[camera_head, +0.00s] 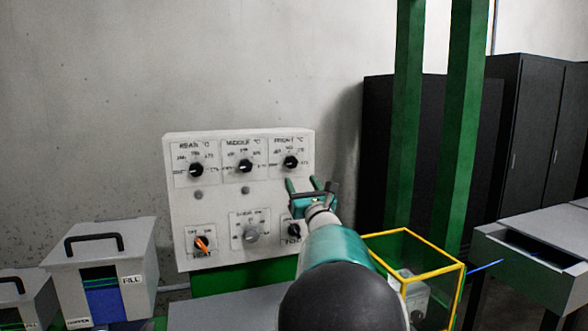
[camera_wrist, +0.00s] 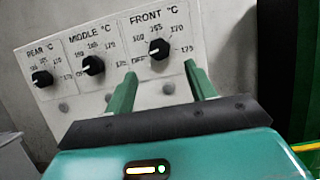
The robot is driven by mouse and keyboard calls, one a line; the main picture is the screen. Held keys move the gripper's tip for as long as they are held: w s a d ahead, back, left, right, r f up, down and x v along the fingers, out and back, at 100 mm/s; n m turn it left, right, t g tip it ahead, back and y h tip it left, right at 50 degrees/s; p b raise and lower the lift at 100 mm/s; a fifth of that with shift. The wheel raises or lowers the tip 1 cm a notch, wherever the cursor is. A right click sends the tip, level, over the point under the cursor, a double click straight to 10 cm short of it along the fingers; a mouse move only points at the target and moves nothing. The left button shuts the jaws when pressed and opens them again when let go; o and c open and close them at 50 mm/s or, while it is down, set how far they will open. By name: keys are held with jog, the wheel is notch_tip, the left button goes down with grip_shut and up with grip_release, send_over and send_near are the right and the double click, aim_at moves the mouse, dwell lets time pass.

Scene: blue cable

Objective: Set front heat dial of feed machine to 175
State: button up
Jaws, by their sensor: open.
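The control panel (camera_head: 240,195) of the feed machine is a pale box with three black dials along its top. The front heat dial (camera_head: 290,162), labelled FRONT °C, is the rightmost of them. In the wrist view the front dial (camera_wrist: 158,49) has its white mark pointing left, on the OFF and 160 side, away from 175 at its right. My gripper (camera_head: 303,185) is open and empty, just below this dial in the head view. In the wrist view its two green fingers (camera_wrist: 160,72) stand left and right below the dial, apart from it as far as I can tell.
The middle dial (camera_wrist: 93,65) and rear dial (camera_wrist: 42,78) sit left of the front dial. An orange switch (camera_head: 201,244) is low on the panel. A yellow-edged clear box (camera_head: 430,258) and green posts (camera_head: 405,120) stand to the right of my arm.

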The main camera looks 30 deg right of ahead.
aim_at(292, 165)
jog(key=x, duration=0.8)
jog(key=shift+f, duration=0.15)
jog(key=shift+c, duration=0.4)
jog(key=c, duration=0.9)
